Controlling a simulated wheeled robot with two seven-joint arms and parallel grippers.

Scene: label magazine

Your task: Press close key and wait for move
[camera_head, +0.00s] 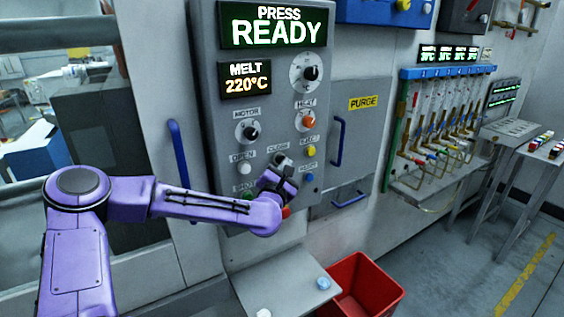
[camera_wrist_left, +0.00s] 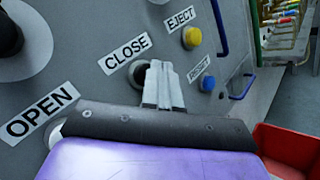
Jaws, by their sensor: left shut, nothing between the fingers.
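The grey control panel (camera_head: 270,110) shows a PRESS READY display (camera_head: 276,25) in green. Its CLOSE label (camera_wrist_left: 126,50) sits just above a dark round key (camera_wrist_left: 138,74) in the left wrist view. My left gripper (camera_wrist_left: 158,70) is shut and empty, with its pale fingertips at that key and covering part of it. I cannot tell whether the key is pressed in. My right gripper is not in view.
Close by are the yellow EJECT button (camera_wrist_left: 191,37), the blue button (camera_wrist_left: 207,83) and the white OPEN button (camera_head: 244,168). A MELT 220°C display (camera_head: 245,79) is above. A blue door handle (camera_head: 338,141), a grey shelf (camera_head: 285,285) and a red bin (camera_head: 370,290) are nearby.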

